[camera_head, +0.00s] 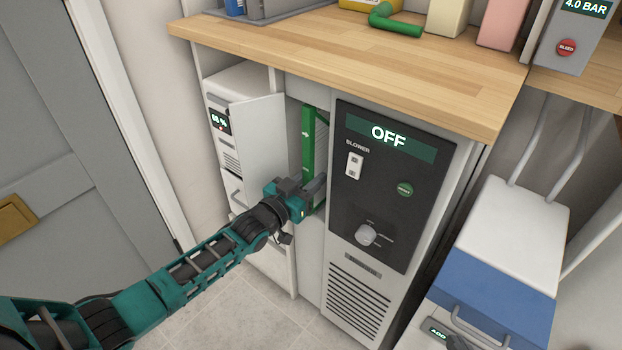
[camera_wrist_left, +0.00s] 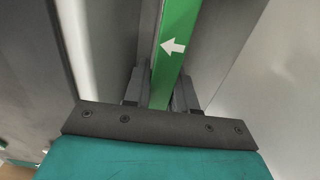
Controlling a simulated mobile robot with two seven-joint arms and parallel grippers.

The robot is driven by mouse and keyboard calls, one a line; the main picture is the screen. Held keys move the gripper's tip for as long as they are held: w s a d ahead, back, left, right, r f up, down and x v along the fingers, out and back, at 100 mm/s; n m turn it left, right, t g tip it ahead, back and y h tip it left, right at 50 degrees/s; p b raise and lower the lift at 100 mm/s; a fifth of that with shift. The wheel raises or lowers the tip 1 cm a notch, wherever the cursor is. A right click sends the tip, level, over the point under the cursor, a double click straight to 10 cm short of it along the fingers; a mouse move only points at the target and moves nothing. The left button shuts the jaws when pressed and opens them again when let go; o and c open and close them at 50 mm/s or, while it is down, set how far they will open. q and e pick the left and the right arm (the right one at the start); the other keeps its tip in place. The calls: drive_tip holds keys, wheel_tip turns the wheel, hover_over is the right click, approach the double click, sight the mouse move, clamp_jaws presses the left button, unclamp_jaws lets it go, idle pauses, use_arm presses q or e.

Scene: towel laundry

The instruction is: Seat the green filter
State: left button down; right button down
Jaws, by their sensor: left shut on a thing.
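The green filter (camera_head: 308,140) stands upright in the narrow opening between the white cabinet and the black-fronted blower unit. Its edge carries a white arrow, which points left in the left wrist view (camera_wrist_left: 176,45). My left gripper (camera_head: 314,190) is at the filter's lower part, and its fingers (camera_wrist_left: 160,95) sit on either side of the green edge, shut on it. How deep the filter sits in the opening cannot be told. My right gripper is not clearly in view.
The blower unit (camera_head: 350,215) right of the opening reads OFF. An open white door panel (camera_head: 262,140) stands just left of the filter. A wooden worktop (camera_head: 370,50) overhangs the opening. A blue and white container (camera_head: 500,290) stands at the right. Tiled floor (camera_head: 235,315) is clear at the lower left.

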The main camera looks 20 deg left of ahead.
use_arm(q)
drive_tip(key=shift+r, duration=0.1)
drive_tip(key=c, duration=0.8)
unclamp_jaws()
drive_tip(key=shift+c, duration=0.2)
